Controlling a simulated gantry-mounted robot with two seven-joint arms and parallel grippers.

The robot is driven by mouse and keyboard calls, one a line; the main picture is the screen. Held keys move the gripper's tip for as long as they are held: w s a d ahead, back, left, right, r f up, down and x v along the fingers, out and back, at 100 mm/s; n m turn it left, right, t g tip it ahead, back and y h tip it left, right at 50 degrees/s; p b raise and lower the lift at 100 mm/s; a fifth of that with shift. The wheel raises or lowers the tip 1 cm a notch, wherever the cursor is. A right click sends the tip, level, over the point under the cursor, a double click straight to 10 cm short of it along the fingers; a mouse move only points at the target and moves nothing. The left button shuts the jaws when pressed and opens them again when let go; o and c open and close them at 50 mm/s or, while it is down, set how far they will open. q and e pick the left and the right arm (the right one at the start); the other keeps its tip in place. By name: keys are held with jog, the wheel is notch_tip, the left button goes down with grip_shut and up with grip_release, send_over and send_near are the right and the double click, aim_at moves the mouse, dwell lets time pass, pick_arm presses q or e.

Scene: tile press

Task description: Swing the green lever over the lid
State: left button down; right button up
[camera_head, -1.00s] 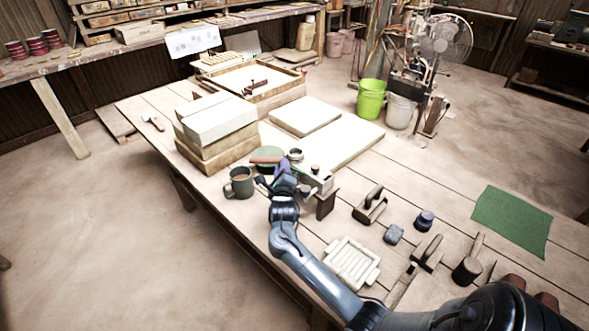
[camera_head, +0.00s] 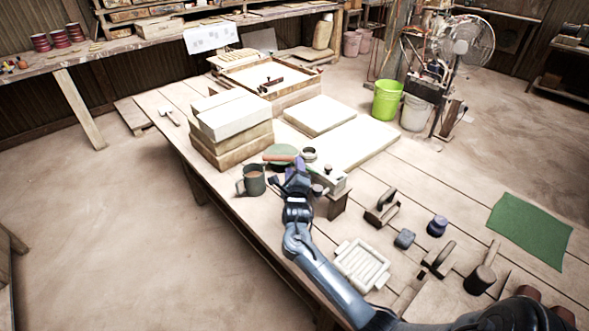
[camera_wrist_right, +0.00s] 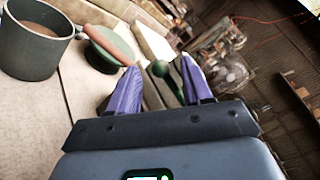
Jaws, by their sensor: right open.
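The small press (camera_head: 328,180) is a pale block on a dark stand near the table's front edge. My right gripper (camera_head: 299,167) is at its left side, with its purple fingers pointing away from me. In the right wrist view, the open right gripper (camera_wrist_right: 159,68) has a green ball knob (camera_wrist_right: 159,68), which looks like the lever's end, between its fingertips. A gap shows on both sides of the knob, and contact is not clear. The rest of the lever and the lid are largely hidden or too small to tell apart. My left gripper is not in view.
A grey-green mug (camera_head: 252,180) stands close left of the right gripper, and a green round pad (camera_head: 280,154) with a brown stick lies behind it. Stacked plaster blocks (camera_head: 230,128) stand farther left.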

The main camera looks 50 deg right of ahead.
jog(key=p+v, duration=0.1)
jog(key=v, duration=0.9)
jog(key=shift+s, duration=0.25)
jog(key=shift+a+f, duration=0.1)
jog(key=shift+a, duration=0.05)
